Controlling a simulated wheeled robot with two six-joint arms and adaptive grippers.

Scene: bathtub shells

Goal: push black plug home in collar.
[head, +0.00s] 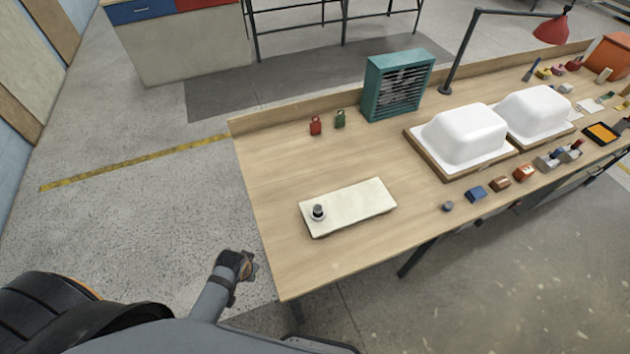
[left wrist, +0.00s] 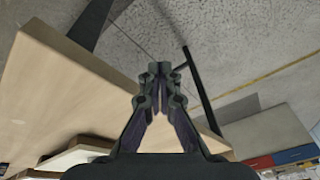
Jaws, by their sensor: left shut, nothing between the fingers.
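A cream board (head: 360,203) lies on the near left part of the wooden bench. A pale round collar (head: 318,217) stands near the board's left end. The black plug (head: 318,209) shows as a dark top at the collar, upright as far as I can see; how deep it sits is too small to tell. My left gripper (head: 249,263) is off the bench's left edge, apart from the board and plug. In the left wrist view its fingers (left wrist: 159,75) are shut and empty, with part of the board (left wrist: 80,155) at lower left. My right gripper is not in view.
Red (head: 316,126) and green (head: 340,119) small items stand by the back ledge, beside a teal fan heater (head: 397,85). White tub shells (head: 464,135) sit on wooden bases to the right. Several small blocks line the front edge. Bench around the board is clear.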

